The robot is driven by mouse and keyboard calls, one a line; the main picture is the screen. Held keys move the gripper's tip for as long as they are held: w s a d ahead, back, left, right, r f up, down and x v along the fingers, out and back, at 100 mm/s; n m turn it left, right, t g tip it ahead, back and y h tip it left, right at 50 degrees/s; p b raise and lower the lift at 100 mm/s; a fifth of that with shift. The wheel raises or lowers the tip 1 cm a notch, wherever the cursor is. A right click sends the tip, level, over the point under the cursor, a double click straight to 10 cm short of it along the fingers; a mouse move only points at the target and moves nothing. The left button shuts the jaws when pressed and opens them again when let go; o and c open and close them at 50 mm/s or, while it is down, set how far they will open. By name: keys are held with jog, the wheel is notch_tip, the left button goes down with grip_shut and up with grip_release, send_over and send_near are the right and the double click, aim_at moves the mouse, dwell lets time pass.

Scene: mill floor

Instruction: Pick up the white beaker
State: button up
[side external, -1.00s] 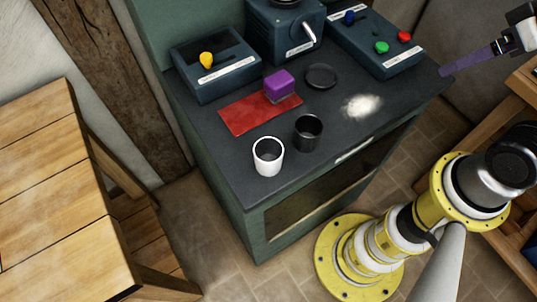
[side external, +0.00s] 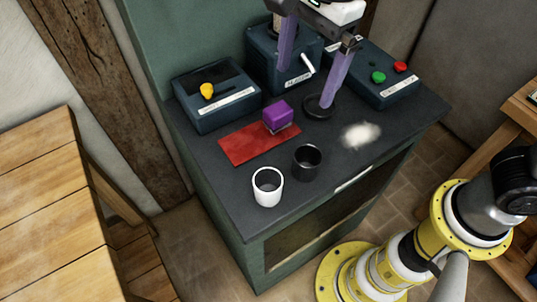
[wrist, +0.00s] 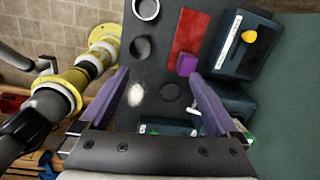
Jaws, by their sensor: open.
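The white beaker (side external: 267,187) stands upright near the front left corner of the dark worktop, empty as far as I can see. In the wrist view it shows at the top edge, partly cut off (wrist: 146,10). My gripper (side external: 303,88) is open and empty, with purple fingers wide apart. It hangs above the back of the worktop, well apart from the beaker. In the wrist view the fingers of my gripper (wrist: 158,72) point toward the beaker's side of the worktop.
A black beaker (side external: 307,161) stands just right of the white one. A black disc (wrist: 171,92), white powder (side external: 361,135) and control boxes (side external: 214,95) occupy the rest. The worktop's front edge is close to the white beaker.

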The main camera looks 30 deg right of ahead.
jog(key=n+g, duration=0.1)
jog(key=n, duration=0.1)
send_over(267, 182)
jog(key=s, duration=0.2)
notch_tip(267, 182, down, 5)
jog(key=shift+h, duration=0.4)
notch_tip(267, 182, down, 8)
jog(key=shift+s+d+f, duration=0.1)
jog(key=shift+a+f, duration=0.2)
jog(key=shift+f, duration=0.7)
jog(key=shift+a+f, duration=0.15)
jog(key=shift+f, duration=0.7)
jog(key=shift+a+f, duration=0.2)
jog(key=shift+f, duration=0.7)
jog(key=shift+w, duration=0.2)
jog(key=shift+c, duration=0.2)
grip_shut()
jog(key=shift+r, duration=0.15)
